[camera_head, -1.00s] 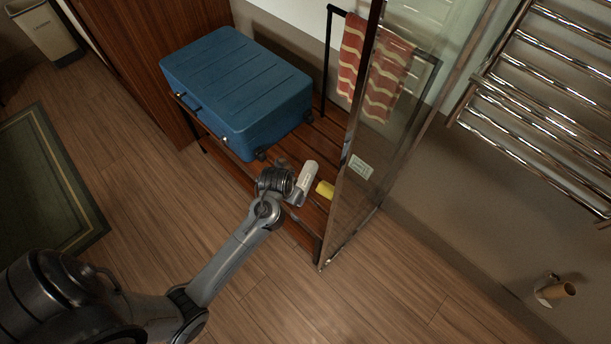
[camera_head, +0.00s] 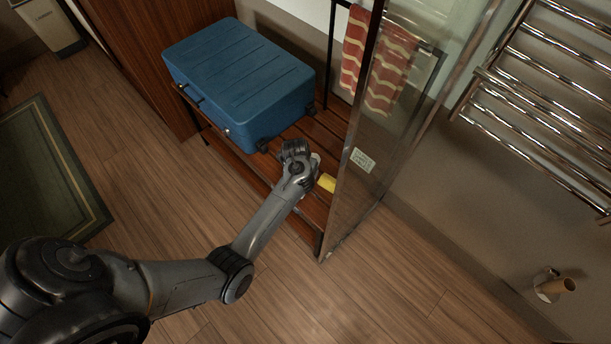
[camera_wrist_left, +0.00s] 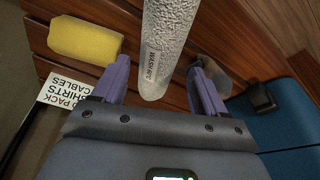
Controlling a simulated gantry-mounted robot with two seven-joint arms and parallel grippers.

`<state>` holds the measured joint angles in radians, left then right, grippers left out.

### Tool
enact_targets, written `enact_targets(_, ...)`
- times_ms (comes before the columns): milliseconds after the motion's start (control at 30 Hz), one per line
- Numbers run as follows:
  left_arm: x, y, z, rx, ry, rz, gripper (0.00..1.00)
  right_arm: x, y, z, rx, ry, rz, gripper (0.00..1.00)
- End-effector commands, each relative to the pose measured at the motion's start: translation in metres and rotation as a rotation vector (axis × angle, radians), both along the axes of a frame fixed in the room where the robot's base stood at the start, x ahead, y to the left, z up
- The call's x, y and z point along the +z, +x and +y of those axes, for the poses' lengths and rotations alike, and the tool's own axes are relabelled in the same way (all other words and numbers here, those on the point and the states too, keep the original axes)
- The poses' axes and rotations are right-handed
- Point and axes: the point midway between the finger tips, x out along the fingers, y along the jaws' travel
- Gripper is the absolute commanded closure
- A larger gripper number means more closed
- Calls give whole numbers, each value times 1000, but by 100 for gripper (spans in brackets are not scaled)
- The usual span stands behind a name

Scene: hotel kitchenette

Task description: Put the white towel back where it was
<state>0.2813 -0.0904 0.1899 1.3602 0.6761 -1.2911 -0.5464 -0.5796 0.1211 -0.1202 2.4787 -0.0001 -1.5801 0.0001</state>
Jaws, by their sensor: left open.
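The white towel (camera_wrist_left: 165,45) is a white textured roll with "WASH" lettering on its side. In the left wrist view it reaches down between the two purple fingers of my left gripper (camera_wrist_left: 160,70). The fingers are open, one on each side of it, with gaps showing. In the head view my left gripper (camera_head: 298,158) is over the slatted wooden bench, and only a pale sliver of the towel (camera_head: 315,160) shows beside it. The chrome towel rack (camera_head: 545,105) is on the wall at the right. My right gripper is not in view.
A blue suitcase (camera_head: 240,80) stands on the bench (camera_head: 325,125). A yellow block (camera_head: 327,182) lies beside the towel. A glass panel (camera_head: 385,130) rises at the bench's right end, with a printed card (camera_head: 362,160) there. A red striped towel (camera_head: 385,75) hangs behind. Open floor lies in front.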

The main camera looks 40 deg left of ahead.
Motion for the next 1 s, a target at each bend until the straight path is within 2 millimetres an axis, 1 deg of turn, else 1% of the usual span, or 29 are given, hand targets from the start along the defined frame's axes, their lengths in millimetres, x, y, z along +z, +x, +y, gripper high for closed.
enact_targets(400, -46, 9, 2, -1, -1, 0, 28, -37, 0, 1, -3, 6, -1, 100)
enact_targets(500, -49, 10, 2, -1, 0, -1, 28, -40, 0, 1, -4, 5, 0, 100)
enact_targets(700, -48, 10, 3, -1, 0, -1, 28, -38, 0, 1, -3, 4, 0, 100)
enact_targets(733, -48, 10, 3, -1, -1, 0, 29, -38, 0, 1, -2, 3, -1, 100)
enact_targets(767, -48, 10, 3, -1, 0, 0, 34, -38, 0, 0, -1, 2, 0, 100)
enact_targets(1000, -48, 10, 3, -1, 0, 0, 71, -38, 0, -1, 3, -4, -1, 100)
